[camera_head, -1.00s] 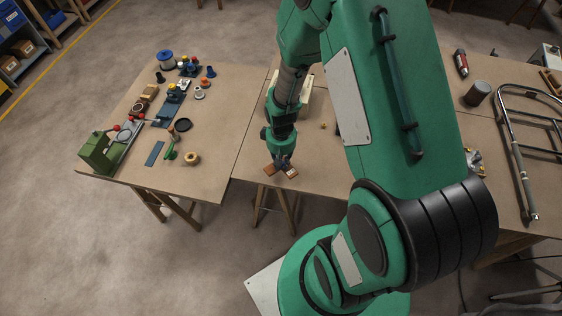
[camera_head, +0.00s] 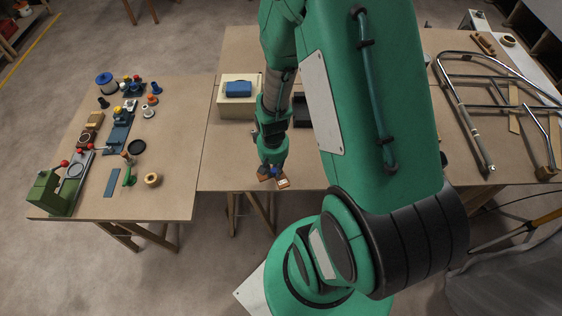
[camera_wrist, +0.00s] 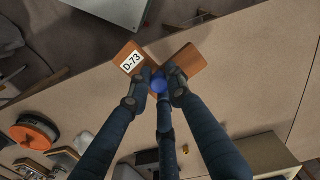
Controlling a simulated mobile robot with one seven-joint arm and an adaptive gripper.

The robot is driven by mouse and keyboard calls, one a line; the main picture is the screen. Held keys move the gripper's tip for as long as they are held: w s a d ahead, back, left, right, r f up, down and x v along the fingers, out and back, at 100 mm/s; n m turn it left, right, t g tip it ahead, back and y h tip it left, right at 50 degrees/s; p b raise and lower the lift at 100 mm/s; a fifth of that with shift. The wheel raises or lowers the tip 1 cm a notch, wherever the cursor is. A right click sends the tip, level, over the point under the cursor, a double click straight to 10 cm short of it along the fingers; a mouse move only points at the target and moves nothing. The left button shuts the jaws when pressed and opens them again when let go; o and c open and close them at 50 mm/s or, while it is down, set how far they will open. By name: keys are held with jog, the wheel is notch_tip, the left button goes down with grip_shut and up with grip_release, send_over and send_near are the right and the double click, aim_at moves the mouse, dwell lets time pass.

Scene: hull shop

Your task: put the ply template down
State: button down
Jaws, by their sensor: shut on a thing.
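The ply template (camera_wrist: 190,66) is a brown, V-shaped piece with a white label reading D-73 and a blue knob (camera_wrist: 159,84). My gripper (camera_wrist: 161,80) is shut on it at the knob, between the two arms of the V. In the head view, my gripper (camera_head: 271,170) holds the template (camera_head: 283,183) at the front edge of the middle table (camera_head: 225,165). In the wrist view, the template's label end overlaps the table edge and the floor beyond. I cannot tell its height above the tabletop.
A pale box (camera_head: 230,105) with a blue thing (camera_head: 238,89) on it stands behind my gripper. A left table (camera_head: 165,200) carries a green vise (camera_head: 48,192), an orange-lidded spool and several small parts. A tubular frame (camera_head: 480,150) lies at right. Bare tabletop shows left of my gripper.

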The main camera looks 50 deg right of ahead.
jog(key=s+d+m, duration=0.2)
jog(key=s+m, duration=0.2)
jog(key=s, duration=0.4)
jog(key=shift+b, duration=0.45)
jog(key=shift+d+f, duration=0.1)
jog(key=shift+d, duration=0.05)
jog(key=w+d, duration=0.3)
jog(key=w, duration=0.1)
jog(key=w+d+f+b, duration=0.1)
jog(key=w+d, duration=0.1)
jog(key=w, duration=0.3)
jog(key=w+d+b, duration=0.1)
jog(key=w+d, duration=0.2)
jog(key=w, duration=0.1)
jog(key=shift+w+d+f, duration=0.2)
jog(key=shift+d+f, duration=0.05)
jog(key=shift+d, duration=0.1)
jog(key=shift+f+b, duration=0.7)
jog(key=shift+f, duration=1.05)
jog(key=shift+f, duration=0.15)
jog(key=c, duration=1.6)
grip_release()
